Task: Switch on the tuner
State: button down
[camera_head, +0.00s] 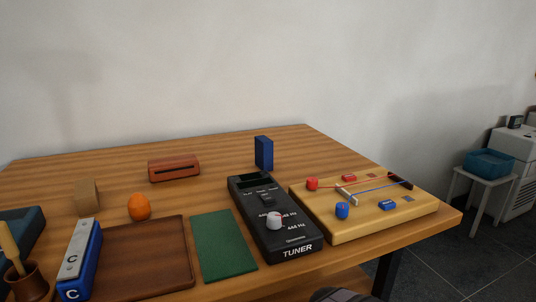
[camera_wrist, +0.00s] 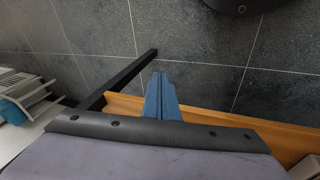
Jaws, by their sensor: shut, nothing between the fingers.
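The tuner (camera_head: 288,244) is a black box lying on the wooden table, right of the middle in the head view. The switch's position is too small to tell. My gripper (camera_wrist: 162,85) shows in the wrist view with its blue fingers together and empty, over the floor beside the table edge. The tuner is not in the wrist view.
A wooden board with strings and pegs (camera_head: 345,228) lies right of the tuner. A green mat (camera_head: 222,242) and a brown tray (camera_head: 150,260) lie left. A blue block (camera_head: 264,153) stands behind it. An orange egg (camera_head: 139,207) and a red slotted block (camera_head: 174,169) sit farther left.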

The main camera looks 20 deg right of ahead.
jog(key=s+d+r+n+g+p, duration=0.1)
jog(key=s+d+r+g+p, duration=0.1)
jog(key=s+d+r+p, duration=0.4)
jog(key=s+d+r+n+g+h+p, duration=0.1)
jog(key=s+d+r+g+p, duration=0.15)
jog(key=r+p, duration=0.7)
jog(key=s+d+r+g+p, duration=0.2)
jog(key=s+d+r+p, duration=0.15)
jog(key=r+p, duration=0.45)
notch_tip(320, 180, up, 27)
jog(key=n+t+y+p, duration=0.45)
jog(key=n+p, duration=1.35)
jog(key=p, duration=0.5)
send_over(269, 198)
jog(key=w, duration=0.2)
jog(key=g, duration=0.1)
jog(key=shift+a+y, duration=0.1)
jog(key=shift+y, duration=0.25)
jog(key=f+p, duration=0.1)
jog(key=f, duration=0.3)
jog(key=s+f+p, duration=0.1)
jog(key=f, duration=0.4)
jog(key=f+p, duration=0.2)
jog(key=f, duration=0.3)
jog(key=shift+s, duration=0.35)
